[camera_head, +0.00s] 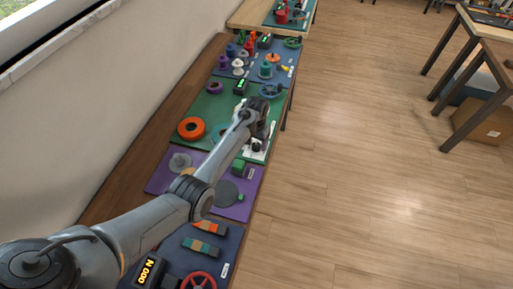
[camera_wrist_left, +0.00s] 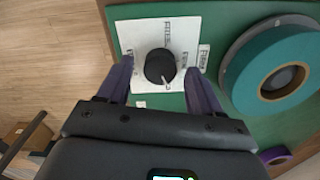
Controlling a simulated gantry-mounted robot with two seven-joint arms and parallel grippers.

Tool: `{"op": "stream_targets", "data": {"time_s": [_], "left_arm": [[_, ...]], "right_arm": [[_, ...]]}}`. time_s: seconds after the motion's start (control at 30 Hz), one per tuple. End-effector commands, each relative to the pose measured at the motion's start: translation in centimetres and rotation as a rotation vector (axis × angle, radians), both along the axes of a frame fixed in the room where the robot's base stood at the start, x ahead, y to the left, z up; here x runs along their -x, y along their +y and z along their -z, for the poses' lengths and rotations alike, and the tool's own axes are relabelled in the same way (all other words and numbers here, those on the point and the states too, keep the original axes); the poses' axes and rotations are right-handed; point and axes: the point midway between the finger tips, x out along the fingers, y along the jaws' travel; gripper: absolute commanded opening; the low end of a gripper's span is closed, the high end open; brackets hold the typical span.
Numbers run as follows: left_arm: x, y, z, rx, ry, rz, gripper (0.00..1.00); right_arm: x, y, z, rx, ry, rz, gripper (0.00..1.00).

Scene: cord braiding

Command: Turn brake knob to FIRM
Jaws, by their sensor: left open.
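The black brake knob (camera_wrist_left: 159,65) stands on a white label plate (camera_wrist_left: 145,32) in the left wrist view. A pale pointer line on it points toward the bottom of that picture. The small words printed on the plate are too blurred to read surely. My left gripper (camera_head: 257,131) is over the white plate (camera_head: 262,152) in the head view. In the left wrist view its two purple fingers are open, one on each side of the knob, with visible gaps. I cannot tell how far down the fingers reach. My right gripper is not in view.
A teal ring spool (camera_wrist_left: 305,75) lies close to the right finger on the green board (camera_wrist_left: 225,20). A purple ring (camera_wrist_left: 285,161) is beyond it. Open floor (camera_head: 370,150) lies to the right.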

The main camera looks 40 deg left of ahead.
Motion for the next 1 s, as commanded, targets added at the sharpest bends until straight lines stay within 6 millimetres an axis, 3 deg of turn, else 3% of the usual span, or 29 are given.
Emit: {"op": "stream_targets", "data": {"time_s": [0.43, 0.8, 1.0], "left_arm": [[0.00, -0.01, 0.62, 0.000, 0.000, 0.000, 0.65], [0.00, 0.00, 0.63, 0.000, 0.000, 0.000, 0.09], [0.00, -0.01, 0.55, 0.000, 0.000, -0.011, 0.09]], "right_arm": [[-0.01, 0.08, 0.69, -0.003, -0.001, 0.003, 0.43], [-0.02, 0.20, 0.67, -0.010, -0.001, 0.006, 0.43], [-0.02, 0.20, 0.44, -0.009, -0.001, 0.007, 0.43]]}}
